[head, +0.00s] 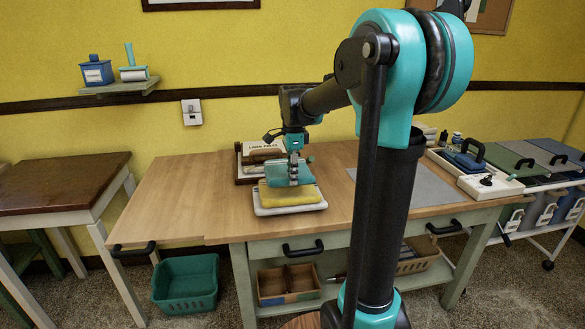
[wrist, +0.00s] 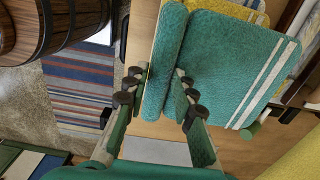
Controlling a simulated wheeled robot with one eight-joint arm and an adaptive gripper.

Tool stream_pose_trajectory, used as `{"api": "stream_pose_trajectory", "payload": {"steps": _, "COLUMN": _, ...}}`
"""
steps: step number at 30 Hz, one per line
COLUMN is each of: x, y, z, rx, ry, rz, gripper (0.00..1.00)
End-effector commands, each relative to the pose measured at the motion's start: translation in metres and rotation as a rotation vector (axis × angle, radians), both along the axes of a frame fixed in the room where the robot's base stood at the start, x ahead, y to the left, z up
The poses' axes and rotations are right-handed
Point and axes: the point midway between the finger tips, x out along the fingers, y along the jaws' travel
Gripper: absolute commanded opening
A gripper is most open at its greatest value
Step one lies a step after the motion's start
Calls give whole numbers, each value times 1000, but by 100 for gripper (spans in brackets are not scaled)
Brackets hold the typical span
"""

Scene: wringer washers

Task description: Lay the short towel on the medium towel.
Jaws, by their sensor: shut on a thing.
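A folded teal towel with white stripes (head: 283,174) hangs in my gripper (head: 293,166), directly above a yellow towel (head: 291,195). The yellow towel lies on a white towel or tray (head: 275,210) on the wooden table. In the wrist view my gripper (wrist: 161,88) is shut on the rolled, folded edge of the teal towel (wrist: 225,65), and a bit of yellow towel (wrist: 235,9) shows behind it. Whether the teal towel touches the yellow one is unclear. The towels carry no size labels that I can read; the teal one looks shorter than the yellow one.
A wooden rack with a "Linen Press" sign (head: 264,150) stands just behind the towels. The left part of the tabletop (head: 180,200) is clear. A wringer-like device (head: 490,183) and washers stand at right. A green basket (head: 187,283) is on the floor.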

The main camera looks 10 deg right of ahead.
Motion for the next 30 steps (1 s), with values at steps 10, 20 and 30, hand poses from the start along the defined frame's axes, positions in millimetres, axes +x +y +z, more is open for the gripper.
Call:
{"api": "stream_pose_trajectory", "payload": {"steps": 10, "x": 0, "y": 0, "z": -29, "rx": 0, "ry": 0, "rz": 0, "gripper": 0}}
{"api": "stream_pose_trajectory", "payload": {"steps": 20, "x": 0, "y": 0, "z": -39, "rx": 0, "ry": 0, "rz": 0, "gripper": 0}}
{"api": "stream_pose_trajectory", "payload": {"steps": 30, "x": 0, "y": 0, "z": -39, "rx": 0, "ry": 0, "rz": 0, "gripper": 0}}
